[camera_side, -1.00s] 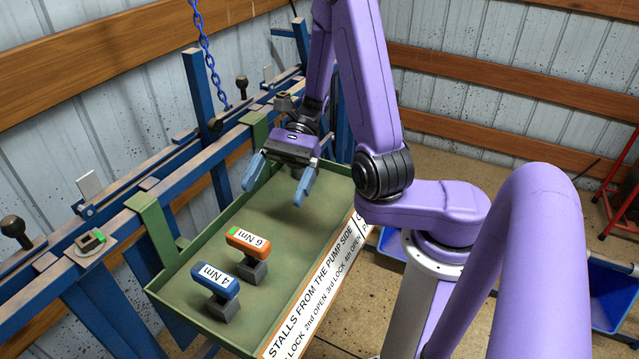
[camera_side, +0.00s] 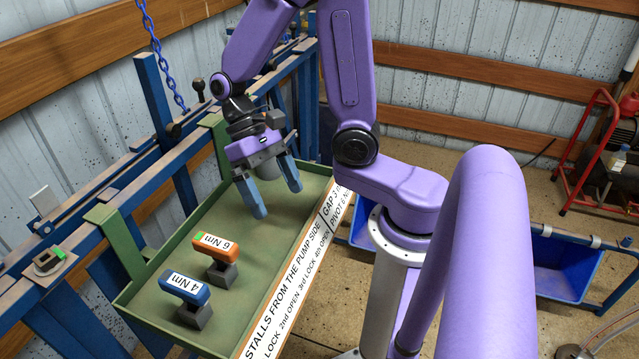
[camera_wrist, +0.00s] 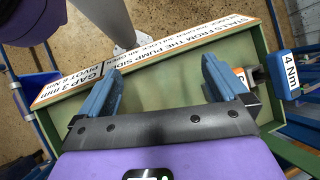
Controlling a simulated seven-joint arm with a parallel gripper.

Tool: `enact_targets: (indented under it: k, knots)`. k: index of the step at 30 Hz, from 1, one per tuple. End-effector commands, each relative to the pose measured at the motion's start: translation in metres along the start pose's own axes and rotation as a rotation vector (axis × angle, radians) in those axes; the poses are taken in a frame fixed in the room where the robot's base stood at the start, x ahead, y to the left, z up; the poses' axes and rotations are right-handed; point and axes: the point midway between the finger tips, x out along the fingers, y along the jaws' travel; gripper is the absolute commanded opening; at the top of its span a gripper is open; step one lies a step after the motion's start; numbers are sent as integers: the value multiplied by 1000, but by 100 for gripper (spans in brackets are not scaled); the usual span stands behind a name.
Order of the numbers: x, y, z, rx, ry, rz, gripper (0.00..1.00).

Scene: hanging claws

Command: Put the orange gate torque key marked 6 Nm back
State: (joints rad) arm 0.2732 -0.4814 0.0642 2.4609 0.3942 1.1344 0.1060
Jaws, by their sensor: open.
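The orange key marked 6 Nm (camera_side: 215,248) stands upright on a dark block in the green tray (camera_side: 150,232). It has a small green patch at one end. The blue key marked 4 Nm (camera_side: 186,290) stands beside it, nearer the camera. My gripper (camera_side: 277,201) is open and empty over the farther part of the tray, apart from both keys. In the wrist view, my gripper's fingers (camera_wrist: 162,66) are spread over bare tray floor. The orange key (camera_wrist: 239,74) is partly hidden behind the right finger, and the blue key (camera_wrist: 290,76) is farther right.
A white printed label (camera_side: 290,285) runs along the tray's front edge. Blue rails with posts (camera_side: 160,125) stand behind the tray, carrying a small device with a green part (camera_side: 50,262). A blue chain (camera_side: 160,55) hangs above. Blue bins (camera_side: 560,262) stand at the right.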

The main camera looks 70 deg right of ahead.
Motion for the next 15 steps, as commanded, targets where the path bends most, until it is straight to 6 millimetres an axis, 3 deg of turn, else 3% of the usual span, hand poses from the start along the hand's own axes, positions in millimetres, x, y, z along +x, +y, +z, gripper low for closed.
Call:
enact_targets:
  k: [15]
  knots:
    - [6, 19, 33, -604, 209, 309, 100]
